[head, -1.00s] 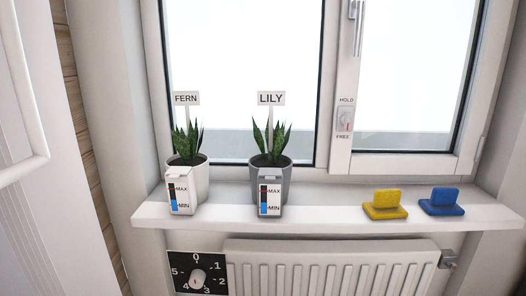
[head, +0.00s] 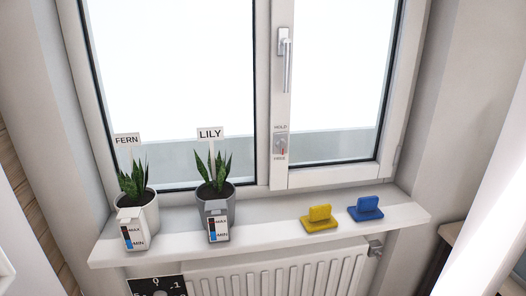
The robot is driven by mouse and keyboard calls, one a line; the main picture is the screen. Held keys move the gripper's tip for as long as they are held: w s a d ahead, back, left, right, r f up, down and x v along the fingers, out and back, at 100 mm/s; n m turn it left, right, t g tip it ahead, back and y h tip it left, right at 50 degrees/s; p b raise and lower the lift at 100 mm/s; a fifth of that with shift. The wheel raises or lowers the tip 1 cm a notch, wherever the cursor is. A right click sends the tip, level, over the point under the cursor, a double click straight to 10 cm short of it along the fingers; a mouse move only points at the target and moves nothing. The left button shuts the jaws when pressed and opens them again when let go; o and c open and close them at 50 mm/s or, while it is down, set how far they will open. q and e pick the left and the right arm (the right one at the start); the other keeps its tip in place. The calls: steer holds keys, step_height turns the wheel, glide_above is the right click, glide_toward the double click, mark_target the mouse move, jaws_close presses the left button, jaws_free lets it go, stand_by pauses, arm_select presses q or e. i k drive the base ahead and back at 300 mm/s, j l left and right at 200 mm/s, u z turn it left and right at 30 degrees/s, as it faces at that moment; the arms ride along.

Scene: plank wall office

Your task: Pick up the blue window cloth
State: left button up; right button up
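The blue window cloth (head: 366,209) lies on the white windowsill (head: 266,234) near its right end. It has a flat base with an upright part on top. A yellow cloth (head: 320,219) of the same shape lies just left of it, with a small gap between them. Neither of my grippers is in the head view.
Two potted plants, labelled FERN (head: 138,212) and LILY (head: 216,205), stand on the left half of the sill. A window handle (head: 286,62) is above. A radiator (head: 280,275) and a dial plate (head: 157,286) are below. The sill between LILY and the yellow cloth is clear.

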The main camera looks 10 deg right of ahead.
mark_target(367, 208)
steer(key=i+z, duration=0.1)
steer(key=z, duration=0.3)
steer(key=i+z, duration=0.1)
steer(key=z, duration=0.35)
